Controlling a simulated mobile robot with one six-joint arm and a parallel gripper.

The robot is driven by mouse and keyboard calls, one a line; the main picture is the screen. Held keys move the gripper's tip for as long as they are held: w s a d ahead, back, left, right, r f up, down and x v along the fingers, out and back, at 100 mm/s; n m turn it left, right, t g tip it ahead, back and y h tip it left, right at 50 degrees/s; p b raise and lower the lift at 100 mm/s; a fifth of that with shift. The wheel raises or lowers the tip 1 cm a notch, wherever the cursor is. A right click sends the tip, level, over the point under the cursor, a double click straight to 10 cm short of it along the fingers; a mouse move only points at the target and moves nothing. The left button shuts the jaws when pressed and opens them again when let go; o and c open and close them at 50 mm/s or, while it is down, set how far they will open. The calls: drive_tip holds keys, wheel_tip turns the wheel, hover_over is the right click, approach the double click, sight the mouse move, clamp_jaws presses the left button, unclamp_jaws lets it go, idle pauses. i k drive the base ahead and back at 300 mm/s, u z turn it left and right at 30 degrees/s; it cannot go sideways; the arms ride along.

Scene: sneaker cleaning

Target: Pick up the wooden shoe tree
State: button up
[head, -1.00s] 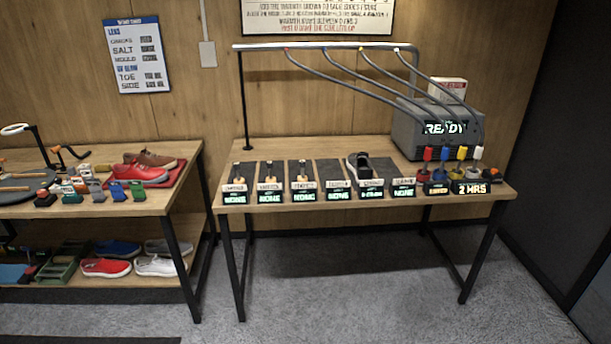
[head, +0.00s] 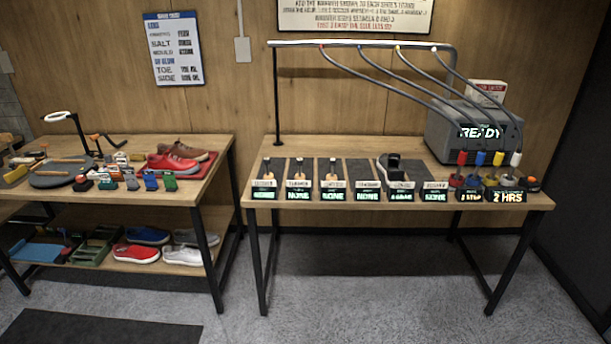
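Three small upright items with pale wooden-looking parts stand on dark mats on the right table: a left one (head: 268,169), a middle one (head: 299,170) and a right one (head: 333,170). They may be shoe trees, but they are too small to tell. A dark grey shoe (head: 393,166) sits on a mat to their right; I cannot tell what is inside it. My gripper is not in view.
The right table (head: 425,172) carries a grey machine (head: 470,138) reading READY, with hoses from an overhead rail (head: 360,44). The left table (head: 215,160) holds red and brown shoes and many small tools. Its lower shelf holds more shoes.

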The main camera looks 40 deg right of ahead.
sight(300, 176)
drive_tip(key=u, duration=0.3)
drive_tip(key=i, duration=1)
drive_tip(key=z, duration=0.3)
